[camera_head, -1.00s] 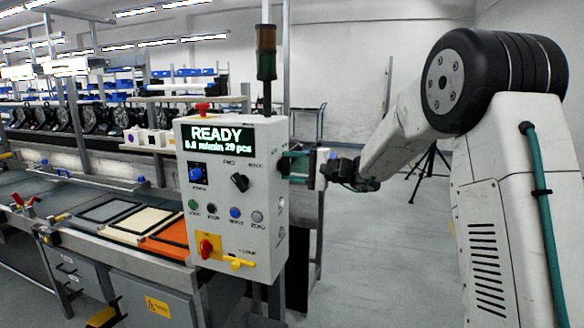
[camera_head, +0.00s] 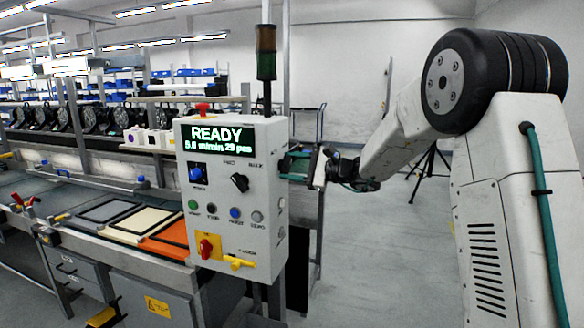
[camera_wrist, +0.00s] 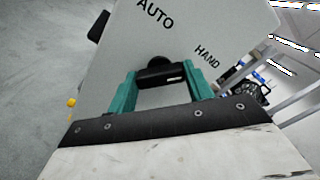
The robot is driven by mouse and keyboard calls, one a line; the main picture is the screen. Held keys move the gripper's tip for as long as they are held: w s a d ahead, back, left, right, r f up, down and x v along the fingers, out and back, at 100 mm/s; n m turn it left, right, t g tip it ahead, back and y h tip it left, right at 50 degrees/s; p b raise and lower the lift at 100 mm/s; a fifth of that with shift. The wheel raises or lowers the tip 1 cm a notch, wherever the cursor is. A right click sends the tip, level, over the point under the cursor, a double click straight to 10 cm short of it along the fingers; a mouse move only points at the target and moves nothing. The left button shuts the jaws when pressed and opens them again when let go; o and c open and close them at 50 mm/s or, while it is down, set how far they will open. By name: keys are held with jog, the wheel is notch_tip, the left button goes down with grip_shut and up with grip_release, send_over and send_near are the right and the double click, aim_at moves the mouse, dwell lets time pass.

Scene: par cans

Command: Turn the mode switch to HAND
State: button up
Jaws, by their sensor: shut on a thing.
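The mode switch (camera_wrist: 155,70) is a black knob on the side of the control box, seen in the wrist view with a small white mark on its right part. The AUTO label (camera_wrist: 155,14) is above it and the HAND label (camera_wrist: 207,57) to its upper right, both slanted in the picture. My gripper (camera_wrist: 163,84) has its teal fingers on either side of the knob and is shut on it. In the head view my gripper (camera_head: 296,166) reaches the box's right side, where the switch is hidden. Exactly where the knob points is hard to tell.
The grey control box (camera_head: 225,228) has a READY display (camera_head: 217,136), a black selector (camera_head: 240,182), several buttons and a red knob (camera_head: 206,248) on its front. A conveyor bench (camera_head: 110,247) runs left of it. The floor (camera_head: 390,270) right of the box is open.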

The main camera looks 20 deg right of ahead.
dwell(0.4)
jog(key=o, duration=1)
jog(key=v, duration=0.8)
jog(key=shift+f, duration=0.1)
